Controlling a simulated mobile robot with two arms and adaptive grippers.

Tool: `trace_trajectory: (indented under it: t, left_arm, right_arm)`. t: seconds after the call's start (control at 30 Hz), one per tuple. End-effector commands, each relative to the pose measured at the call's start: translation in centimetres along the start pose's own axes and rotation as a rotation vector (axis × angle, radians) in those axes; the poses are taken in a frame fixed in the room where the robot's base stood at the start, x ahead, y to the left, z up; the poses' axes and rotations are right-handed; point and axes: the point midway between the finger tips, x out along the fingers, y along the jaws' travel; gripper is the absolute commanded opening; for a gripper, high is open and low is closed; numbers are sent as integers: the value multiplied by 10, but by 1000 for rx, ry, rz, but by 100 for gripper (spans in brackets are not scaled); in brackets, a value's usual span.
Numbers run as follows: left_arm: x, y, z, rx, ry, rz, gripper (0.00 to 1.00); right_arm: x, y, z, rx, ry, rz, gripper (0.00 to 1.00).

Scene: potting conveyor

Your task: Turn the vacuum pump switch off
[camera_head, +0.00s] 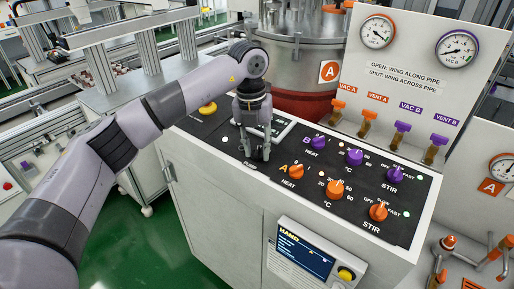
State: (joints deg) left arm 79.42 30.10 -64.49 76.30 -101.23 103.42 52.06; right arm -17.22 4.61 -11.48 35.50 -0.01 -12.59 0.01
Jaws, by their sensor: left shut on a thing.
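My left arm reaches in from the left, and its gripper (256,156) points down at the left part of the black control panel (222,143). Its fingers are shut on the vacuum pump switch, just behind a small label on the panel. The fingers hide the switch, so I cannot tell its position. My right gripper is not in view.
Purple knobs (354,157) and orange knobs (335,189) stand on the panel to the right. A yellow button (208,107) is behind left. A steel vessel (303,55), pressure gauges (378,31) and valve wings (402,127) stand behind. A display (302,250) is on the cabinet front.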

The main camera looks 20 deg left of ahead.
Motion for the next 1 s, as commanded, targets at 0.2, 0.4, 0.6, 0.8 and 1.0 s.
trace_trajectory:
  t: [0.2, 0.4, 0.6, 0.8, 1.0]
  left_arm:
    - [-2, 0, 1, -10, -4, -3, 1]
    - [-2, 0, 1, -9, -5, -3, 1]
    - [-2, 0, 1, -8, -3, -3, 40]
    - [-1, 0, 0, -8, -2, -2, 49]
    - [-1, 0, 0, -8, -1, -2, 49]
  right_arm:
    - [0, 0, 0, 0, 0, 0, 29]
    - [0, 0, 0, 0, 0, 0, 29]
    - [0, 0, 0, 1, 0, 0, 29]
    - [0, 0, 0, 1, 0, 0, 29]
    - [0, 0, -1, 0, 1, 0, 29]
